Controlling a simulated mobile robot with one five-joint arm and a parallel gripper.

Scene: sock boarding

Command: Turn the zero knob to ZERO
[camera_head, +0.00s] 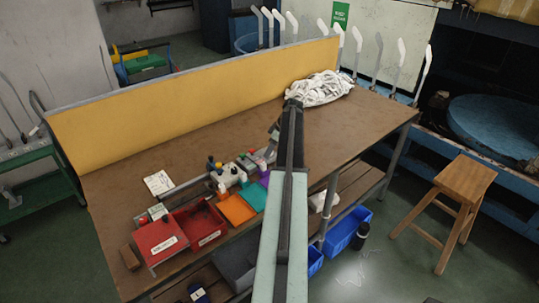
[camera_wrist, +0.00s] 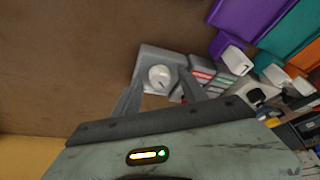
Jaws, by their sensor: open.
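The zero knob (camera_wrist: 160,77) is a round white dial with a short dark mark, on a small grey box (camera_wrist: 149,52) on the brown bench top. Red and green labelled strips sit beside it on the right. My gripper (camera_wrist: 160,88) is open, its two grey fingers on either side of the knob in the wrist view. I cannot tell whether they touch it or are still above it. The word ZERO is not readable here. In the head view my gripper (camera_head: 273,132) is small beside my arm, and the knob cannot be made out there.
Orange (camera_head: 236,208), teal and purple trays line the bench's front edge, with red bins (camera_head: 160,240) to their left. Small bottles and a pale block (camera_head: 228,177) stand close by. A white cloth heap (camera_head: 320,88) lies at the back. The bench's middle is clear.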

